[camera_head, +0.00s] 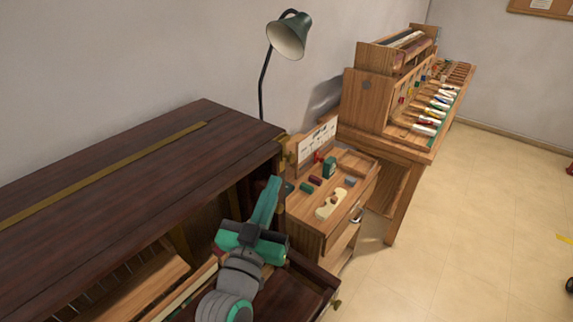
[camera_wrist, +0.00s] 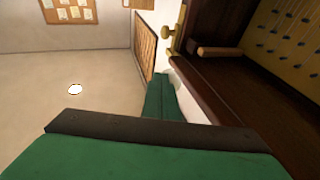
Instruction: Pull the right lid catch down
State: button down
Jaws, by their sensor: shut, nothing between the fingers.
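A brass catch (camera_head: 287,152) sits at the upper right corner of the dark wooden piano (camera_head: 140,150). In the wrist view a brass catch (camera_wrist: 175,38) with a rounded end shows at the edge of the dark wood, beyond my fingers. My green gripper (camera_head: 274,184) is shut and empty in front of the piano's right end. Its fingertips point up and sit below the brass catch, with a gap visible. In the wrist view the shut green fingers (camera_wrist: 160,82) point toward the catch and do not appear to touch it.
A wooden cabinet (camera_head: 310,222) with small coloured blocks stands just right of the piano. A green desk lamp (camera_head: 288,38) rises behind. A long workbench (camera_head: 385,148) with tools is farther back. A wooden bar (camera_wrist: 220,51) juts near the catch. Open floor lies right.

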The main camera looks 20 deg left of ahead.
jog(key=w+f, duration=0.1)
jog(key=w, duration=1)
jog(key=shift+w, duration=0.25)
jog(key=shift+d+f, duration=0.1)
jog(key=shift+f, duration=1.55)
